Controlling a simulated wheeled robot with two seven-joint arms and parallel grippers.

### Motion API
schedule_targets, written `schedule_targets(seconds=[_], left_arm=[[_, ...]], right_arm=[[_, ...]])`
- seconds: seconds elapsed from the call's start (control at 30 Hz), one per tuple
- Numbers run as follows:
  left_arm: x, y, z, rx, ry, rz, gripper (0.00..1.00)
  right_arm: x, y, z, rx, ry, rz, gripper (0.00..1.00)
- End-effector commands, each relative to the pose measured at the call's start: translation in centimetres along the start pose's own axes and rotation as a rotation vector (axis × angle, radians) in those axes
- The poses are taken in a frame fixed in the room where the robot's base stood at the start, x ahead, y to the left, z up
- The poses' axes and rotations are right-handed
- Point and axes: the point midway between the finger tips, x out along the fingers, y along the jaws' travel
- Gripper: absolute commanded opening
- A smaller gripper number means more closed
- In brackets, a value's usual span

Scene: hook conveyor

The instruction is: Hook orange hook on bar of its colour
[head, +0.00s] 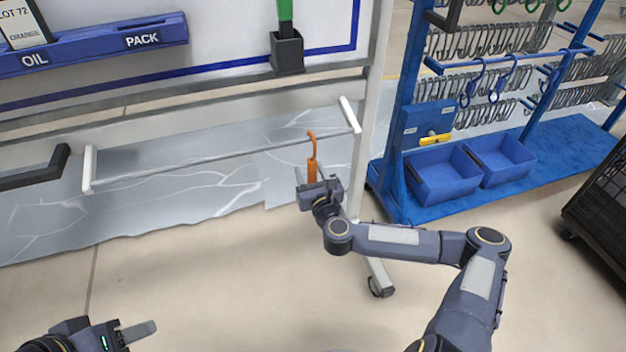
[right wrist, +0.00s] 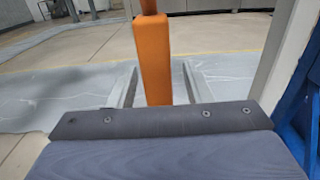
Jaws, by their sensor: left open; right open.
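The orange hook (head: 311,160) is upright at the right part of a thin grey bar (head: 225,157) with white end brackets. Its curved top meets the bar and looks to be over it. My right gripper (head: 312,174) is around the hook's lower body. In the right wrist view the orange body (right wrist: 154,60) stands between the two open fingers (right wrist: 157,82), with a gap on each side. The hook's top is out of that view. My left gripper (head: 138,332) is open and empty at the lower left, far from the bar.
A dark bar end (head: 50,168) juts in at the left. A blue rack (head: 405,120) with grey hooks and blue bins (head: 445,172) stands at the right. A black cart (head: 600,200) is at the right edge. The floor in front is clear.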

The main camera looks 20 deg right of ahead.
Motion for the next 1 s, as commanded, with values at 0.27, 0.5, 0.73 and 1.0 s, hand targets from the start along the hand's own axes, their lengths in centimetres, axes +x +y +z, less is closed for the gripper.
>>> schedule_targets(seconds=[0.27, 0.5, 0.73, 1.0], left_arm=[[-0.01, 0.01, 0.0, 0.0, 0.0, 0.0, 0.45], [-0.01, 0.0, 0.0, 0.0, 0.0, 0.0, 0.45], [-0.01, 0.01, 0.0, 0.0, 0.0, 0.0, 0.45], [0.0, 0.0, 0.0, 0.0, 0.0, 0.0, 0.45]], right_arm=[[0.02, 0.01, 0.03, 0.0, 0.0, 0.0, 0.38], [0.01, 0.01, 0.02, -0.001, 0.0, 0.0, 0.06], [0.0, 0.02, 0.01, -0.001, 0.0, 0.0, 0.03], [0.0, 0.02, 0.0, -0.001, 0.0, 0.0, 0.0]])
